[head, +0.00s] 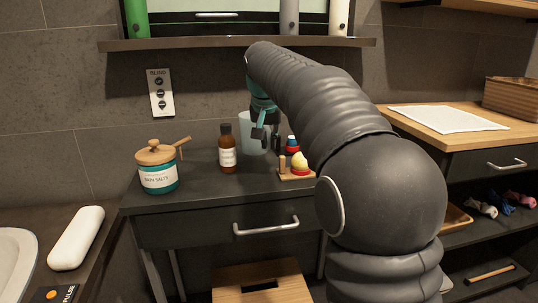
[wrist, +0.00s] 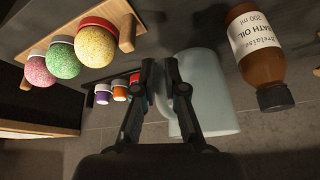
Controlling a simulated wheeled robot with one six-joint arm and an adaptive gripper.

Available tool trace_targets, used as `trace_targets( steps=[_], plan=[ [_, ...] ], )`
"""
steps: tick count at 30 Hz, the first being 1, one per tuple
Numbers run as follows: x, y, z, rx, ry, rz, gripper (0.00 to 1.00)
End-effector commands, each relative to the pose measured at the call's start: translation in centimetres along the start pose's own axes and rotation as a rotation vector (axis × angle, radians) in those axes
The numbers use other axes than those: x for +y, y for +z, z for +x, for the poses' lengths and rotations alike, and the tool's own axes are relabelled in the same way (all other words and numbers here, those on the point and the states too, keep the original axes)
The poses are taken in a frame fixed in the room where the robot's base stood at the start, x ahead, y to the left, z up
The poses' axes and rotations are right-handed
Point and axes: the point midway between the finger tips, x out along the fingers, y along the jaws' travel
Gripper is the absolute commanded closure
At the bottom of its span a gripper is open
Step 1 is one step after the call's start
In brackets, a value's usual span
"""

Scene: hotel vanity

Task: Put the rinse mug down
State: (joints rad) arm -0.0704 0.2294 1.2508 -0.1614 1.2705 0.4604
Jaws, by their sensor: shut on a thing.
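The rinse mug (head: 246,134) is a pale, bluish-white cup at the back of the dark vanity top (head: 205,192), right of the brown bath oil bottle (head: 228,152). My gripper (head: 267,133) reaches down at its right side. In the wrist view, my gripper (wrist: 161,84) is shut on the mug's handle, with the mug's body (wrist: 207,90) to the right of the fingers. The fingers hide most of the handle. I cannot tell whether the mug's base touches the top. The bottle also shows in the wrist view (wrist: 262,60).
A teal bath salts jar (head: 158,177) stands at the left. A wooden holder with bath bombs (head: 299,164) is close on the right; small coloured pots (wrist: 120,90) are behind it. A wall shelf (head: 215,43) hangs above. The front middle of the top is clear.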

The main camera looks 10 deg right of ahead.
Motion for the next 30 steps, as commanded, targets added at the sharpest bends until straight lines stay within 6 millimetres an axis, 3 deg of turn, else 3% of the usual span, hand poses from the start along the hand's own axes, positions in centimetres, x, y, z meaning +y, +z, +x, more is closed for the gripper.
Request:
trace_targets(
  steps=[9, 22, 23, 24, 30],
  plan=[
    [0.0, 1.6, 3.4, -0.001, 0.0, 0.0, 1.0],
    [0.1, 1.8, 3.9, 0.0, -0.001, 0.001, 1.0],
    [0.1, 1.7, 3.8, 0.0, 0.0, 0.001, 0.82],
    [0.1, 1.7, 3.8, 0.0, 0.0, 0.0, 0.79],
    [0.1, 1.7, 3.8, 0.0, 0.0, 0.0, 0.79]
  ],
)
